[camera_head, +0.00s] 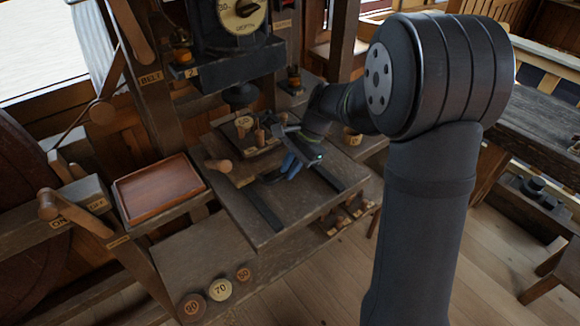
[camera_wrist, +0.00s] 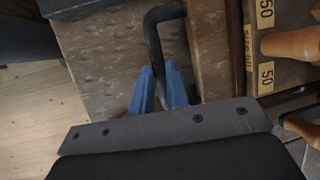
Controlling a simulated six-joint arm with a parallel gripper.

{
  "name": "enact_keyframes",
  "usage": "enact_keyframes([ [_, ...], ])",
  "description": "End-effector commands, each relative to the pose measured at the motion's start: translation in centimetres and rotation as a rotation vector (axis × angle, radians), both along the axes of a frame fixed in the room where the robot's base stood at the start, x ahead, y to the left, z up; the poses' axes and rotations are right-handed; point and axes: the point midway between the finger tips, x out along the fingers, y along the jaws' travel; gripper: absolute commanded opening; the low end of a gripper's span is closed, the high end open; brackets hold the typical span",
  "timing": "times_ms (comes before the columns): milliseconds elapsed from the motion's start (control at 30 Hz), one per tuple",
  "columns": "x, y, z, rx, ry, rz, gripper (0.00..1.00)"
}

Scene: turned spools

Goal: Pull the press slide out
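The press slide (camera_head: 235,171) is a dark wooden plate under the press, between two dark rails on the bench. Short wooden pegs and a small round spool (camera_head: 244,122) stand on it. Its black bent handle (camera_head: 270,179) is at the front edge and also shows in the wrist view (camera_wrist: 154,42). My gripper (camera_head: 291,166) reaches down from the right at the handle. In the wrist view the blue fingers (camera_wrist: 159,88) lie close on both sides of the handle bar and look shut on it. The palm hides the lower part of the bar.
The rails (camera_head: 263,208) run forward over bare bench top. The press head with its dial (camera_head: 242,14) stands above the back. A reddish tray (camera_head: 158,188) is at left. Numbered round pieces (camera_head: 220,289) lie on a lower shelf. A peg rack (camera_head: 350,212) is below the bench's right edge.

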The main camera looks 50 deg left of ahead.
Motion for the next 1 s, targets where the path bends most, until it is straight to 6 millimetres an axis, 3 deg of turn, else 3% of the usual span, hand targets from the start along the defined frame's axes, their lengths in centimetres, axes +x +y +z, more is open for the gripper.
enact_keyframes([
  [267, 0.0, -0.1, 0.0, 0.0, 0.0, 0.0, 0.0],
  [467, 0.1, -1.6, 0.1, -0.001, 0.0, -0.003, 0.0],
  [667, 0.1, -5.5, 0.1, -0.002, 0.0, -0.004, 0.0],
  [1000, 0.1, -14.0, 0.1, -0.001, -0.001, -0.004, 0.0],
])
